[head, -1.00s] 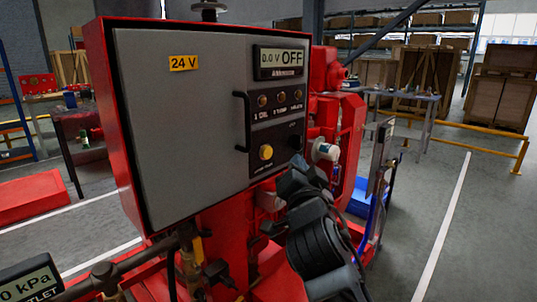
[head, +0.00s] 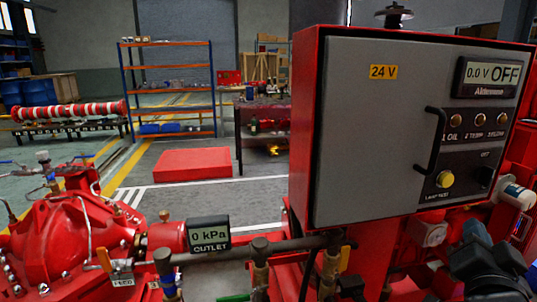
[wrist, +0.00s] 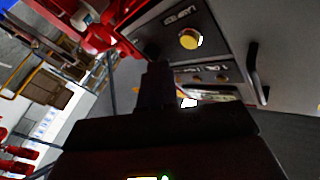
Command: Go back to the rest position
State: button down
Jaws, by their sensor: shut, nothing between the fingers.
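My gripper (wrist: 157,85) is shut and empty in the wrist view, its dark fingers in front of the control box (wrist: 285,35). In the head view my dark arm shows at the lower right, below the box; the fingertips are not clear there. The grey-doored control box (head: 385,140) in a red frame fills the right side of the head view. It has a 24 V label, a display (head: 488,76) reading 0.0 V OFF, a black handle (head: 430,140) and a yellow button (head: 445,179). The button also shows in the wrist view (wrist: 190,39), beyond the fingers. I cannot tell if the gripper touches the box.
A red pump (head: 75,240) stands at the lower left. An outlet gauge (head: 208,234) reading 0 kPa sits above a pipe (head: 265,248) with valves, running toward the box. A red floor block (head: 193,162), a shelf rack (head: 168,85) and a workbench (head: 262,125) stand behind. Grey floor between is clear.

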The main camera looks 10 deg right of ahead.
jog(key=s+a+f+n+y, duration=0.85)
jog(key=s+a+f, duration=0.35)
jog(key=s+f, duration=0.15)
jog(key=s+a+n+y, duration=0.1)
jog(key=s+a+n, duration=0.1)
jog(key=s, duration=0.8)
jog(key=s+a+n+y, duration=0.2)
jog(key=s+a, duration=0.3)
jog(key=s, duration=0.5)
jog(key=shift+s+r+n+g, duration=0.15)
jog(key=shift+r+n+g, duration=0.2)
jog(key=shift+r, duration=0.1)
